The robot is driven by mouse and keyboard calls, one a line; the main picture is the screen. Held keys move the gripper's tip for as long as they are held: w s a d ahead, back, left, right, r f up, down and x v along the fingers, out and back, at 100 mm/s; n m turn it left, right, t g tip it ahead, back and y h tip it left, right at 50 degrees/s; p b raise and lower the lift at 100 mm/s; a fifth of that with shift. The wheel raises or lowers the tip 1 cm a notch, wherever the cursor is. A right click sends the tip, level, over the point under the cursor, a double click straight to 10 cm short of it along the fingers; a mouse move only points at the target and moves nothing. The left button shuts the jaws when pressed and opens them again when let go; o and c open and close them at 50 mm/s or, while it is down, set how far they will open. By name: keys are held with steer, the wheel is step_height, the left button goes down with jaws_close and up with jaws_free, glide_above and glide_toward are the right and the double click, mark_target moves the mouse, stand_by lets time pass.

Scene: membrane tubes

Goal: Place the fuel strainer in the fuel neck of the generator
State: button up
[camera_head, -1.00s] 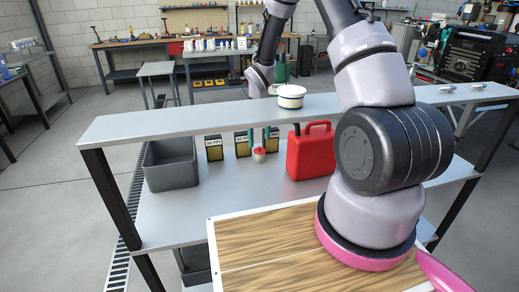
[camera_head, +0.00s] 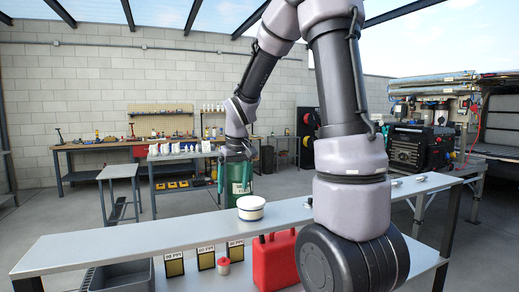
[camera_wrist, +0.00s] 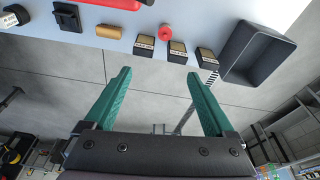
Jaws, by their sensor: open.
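I cannot tell for sure which thing is the fuel strainer. A white round piece with a dark band (camera_head: 251,208) stands on the upper shelf. A small red-topped piece (camera_head: 223,266) stands among small labelled boxes on the lower shelf; it also shows in the wrist view (camera_wrist: 166,32). A dark framed machine (camera_head: 408,147) at the right back may be the generator; its fuel neck cannot be made out. My gripper (camera_head: 236,180) is beyond the shelf, pointing down. In the wrist view its green fingers (camera_wrist: 158,85) are wide apart with nothing between them.
The upper shelf (camera_head: 130,240) crosses between my body and my gripper. Below it are a grey bin (camera_head: 125,276), labelled boxes (camera_head: 206,258) and a red can (camera_head: 275,262). Bare floor lies beyond the shelf.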

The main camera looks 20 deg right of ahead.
steer(key=s+r+m+t+y, duration=0.1)
steer(key=s+r+m+t, duration=0.1)
steer(key=s+r, duration=0.5)
steer(key=s+r+m+t, duration=0.2)
steer(key=s+r, duration=0.5)
steer(key=s, duration=0.5)
steer(key=shift+s+d+m+y, duration=0.2)
steer(key=shift+s+m+y, duration=0.15)
steer(key=shift+m, duration=0.35)
steer(key=shift+s+r+t, duration=0.15)
steer(key=shift+s+t, duration=0.15)
steer(key=c, duration=0.6)
steer(key=n+g+h, duration=0.4)
steer(key=n+h, duration=0.1)
steer(key=n, duration=2.6)
glide_above(222, 263)
steer(key=s+a, duration=0.1)
step_height(222, 263, down, 37)
steer(key=shift+x, duration=2.75)
